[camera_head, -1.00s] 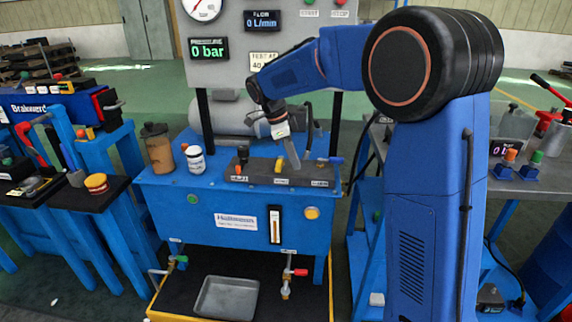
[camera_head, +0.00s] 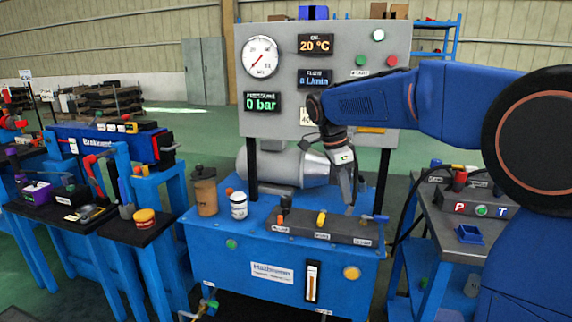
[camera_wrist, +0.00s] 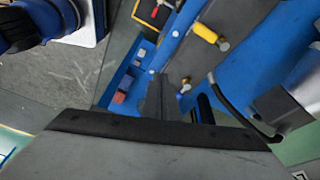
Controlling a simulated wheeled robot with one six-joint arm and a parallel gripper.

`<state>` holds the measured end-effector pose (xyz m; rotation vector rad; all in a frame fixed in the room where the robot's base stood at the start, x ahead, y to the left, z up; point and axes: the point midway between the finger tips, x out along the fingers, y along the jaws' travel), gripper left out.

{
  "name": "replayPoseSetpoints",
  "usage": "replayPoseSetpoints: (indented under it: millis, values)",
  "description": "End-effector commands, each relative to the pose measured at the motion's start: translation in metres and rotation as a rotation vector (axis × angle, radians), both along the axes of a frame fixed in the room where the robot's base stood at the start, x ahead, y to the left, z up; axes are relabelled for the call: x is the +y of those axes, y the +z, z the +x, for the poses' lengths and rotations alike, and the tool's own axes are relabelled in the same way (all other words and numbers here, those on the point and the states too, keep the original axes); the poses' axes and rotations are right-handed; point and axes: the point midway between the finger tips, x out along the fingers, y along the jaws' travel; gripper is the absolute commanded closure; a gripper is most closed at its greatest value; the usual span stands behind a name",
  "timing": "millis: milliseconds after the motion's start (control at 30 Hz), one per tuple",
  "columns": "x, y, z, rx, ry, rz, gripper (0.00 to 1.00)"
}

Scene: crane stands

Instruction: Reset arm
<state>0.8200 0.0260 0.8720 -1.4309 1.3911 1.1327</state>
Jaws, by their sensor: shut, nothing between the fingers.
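My gripper (camera_head: 350,203) is at the end of my blue arm, pointing down, in the head view. Its fingers are together with nothing between them. It appears over or behind the right part of the dark valve block (camera_head: 300,230) on the blue test bench (camera_head: 225,262); I cannot tell the exact gap. The block carries an orange, a yellow and a blue handle. In the wrist view the closed fingers (camera_wrist: 165,92) show at the centre, with a yellow handle (camera_wrist: 204,32) above right of them.
A grey gauge panel (camera_head: 285,95) rises behind the bench, with a motor cylinder (camera_head: 270,165) below it. A brown bottle (camera_head: 205,192) and a white jar (camera_head: 239,206) stand on the bench's left. Side tables (camera_head: 140,230) flank it at left and right.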

Motion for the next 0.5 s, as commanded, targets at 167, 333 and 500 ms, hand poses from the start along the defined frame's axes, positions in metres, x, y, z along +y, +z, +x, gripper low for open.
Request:
replayPoseSetpoints:
  millis: [167, 333, 500]
  values:
    - [-0.026, 0.006, -0.048, 0.000, 0.199, 0.049, 1.00]
    - [-0.045, 0.004, -0.092, -0.009, 0.392, 0.080, 1.00]
    - [-0.061, -0.004, -0.136, -0.026, 0.586, 0.097, 1.00]
